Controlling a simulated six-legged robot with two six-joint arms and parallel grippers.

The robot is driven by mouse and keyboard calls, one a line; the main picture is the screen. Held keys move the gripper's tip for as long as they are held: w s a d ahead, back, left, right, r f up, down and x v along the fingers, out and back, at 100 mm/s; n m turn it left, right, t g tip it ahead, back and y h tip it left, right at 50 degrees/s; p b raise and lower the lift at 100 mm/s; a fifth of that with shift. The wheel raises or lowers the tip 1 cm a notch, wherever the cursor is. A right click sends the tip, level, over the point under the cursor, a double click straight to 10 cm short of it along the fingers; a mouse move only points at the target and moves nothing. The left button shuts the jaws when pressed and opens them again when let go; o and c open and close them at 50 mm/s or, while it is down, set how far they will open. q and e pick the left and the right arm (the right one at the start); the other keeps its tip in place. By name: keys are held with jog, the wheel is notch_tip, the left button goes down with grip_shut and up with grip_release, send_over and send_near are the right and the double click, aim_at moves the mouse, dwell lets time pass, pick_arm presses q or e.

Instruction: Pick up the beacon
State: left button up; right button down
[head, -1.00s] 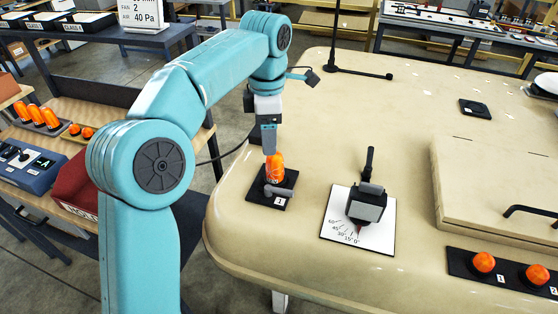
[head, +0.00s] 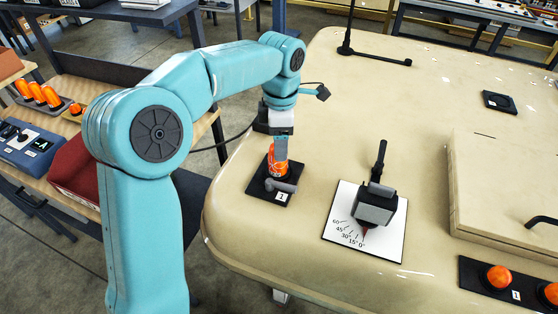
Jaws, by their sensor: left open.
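An orange beacon (head: 271,167) stands upright on a black square plate (head: 258,192) with a white number label, near the left edge of the beige cab roof. A grey lever is at the plate's front. My left gripper (head: 280,160) points down over the beacon, with its fingers overlapping the beacon's upper part in the picture. It is open; whether a finger touches the beacon cannot be told. The fingers hide part of the beacon. My right gripper is not in view.
A white angle card (head: 340,242) with a black lever device (head: 376,204) lies to the right. More orange beacons sit on a black strip (head: 477,275) at lower right and on the left bench (head: 100,100). A raised hatch (head: 505,180) is at right.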

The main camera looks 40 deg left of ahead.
aim_at(278, 171)
pick_arm(q)
jog(key=shift+s+f, duration=0.1)
jog(key=shift+f, duration=0.55)
jog(key=shift+s+d+f, duration=0.1)
jog(key=shift+s+f, duration=0.25)
jog(key=f, duration=0.4)
jog(key=shift+w+a+f+p, duration=0.1)
jog(key=shift+w+a+p, duration=0.15)
jog(key=shift+a+p, duration=0.1)
jog(key=shift+s+d+f, duration=0.1)
jog(key=shift+f, duration=0.3)
jog(key=c, duration=0.9)
